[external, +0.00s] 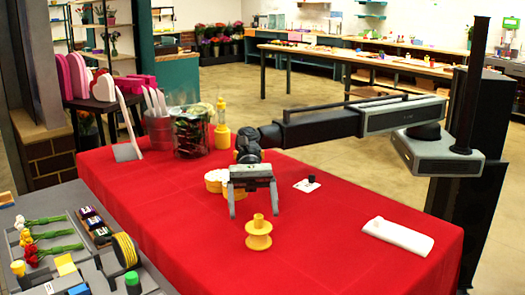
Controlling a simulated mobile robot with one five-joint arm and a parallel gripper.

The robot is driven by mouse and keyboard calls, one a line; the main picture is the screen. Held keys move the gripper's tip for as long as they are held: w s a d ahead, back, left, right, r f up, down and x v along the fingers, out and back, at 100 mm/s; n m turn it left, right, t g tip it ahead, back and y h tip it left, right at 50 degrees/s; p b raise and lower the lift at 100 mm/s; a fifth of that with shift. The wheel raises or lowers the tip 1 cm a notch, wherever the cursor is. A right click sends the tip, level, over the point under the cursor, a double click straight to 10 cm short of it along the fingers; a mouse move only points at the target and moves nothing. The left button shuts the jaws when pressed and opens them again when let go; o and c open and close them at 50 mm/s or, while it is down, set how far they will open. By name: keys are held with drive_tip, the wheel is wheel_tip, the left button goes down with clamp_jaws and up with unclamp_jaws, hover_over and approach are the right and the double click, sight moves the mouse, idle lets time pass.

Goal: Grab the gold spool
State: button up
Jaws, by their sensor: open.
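The gold spool (259,240) stands upright on the red-covered table (340,255), near its front edge. My gripper (253,210) is open and points down. Its two fingers are spread to the left and right of the spool's upper post in the picture, and nothing is held. The fingertips appear slightly above or behind the spool; the exact depth gap is hard to tell. The spool is fully visible.
Two round yellow containers (214,186) with pale tops sit just behind my gripper. A glass vase (192,135) and a yellow bottle (222,130) stand farther back. A white rolled cloth (397,236) lies right. A grey bench (70,199) with flowers adjoins the left.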

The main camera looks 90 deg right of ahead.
sight(259, 229)
drive_tip(key=shift+x, duration=0.85)
drive_tip(key=b+x, duration=0.1)
drive_tip(key=x, duration=0.2)
drive_tip(key=b+x, duration=0.1)
drive_tip(key=shift+s+f+b, duration=0.3)
drive_tip(key=shift+f+b, duration=0.05)
drive_tip(key=shift+f, duration=0.15)
drive_tip(key=shift+a, duration=0.3)
drive_tip(key=shift+s, duration=0.1)
drive_tip(key=c, duration=1.5)
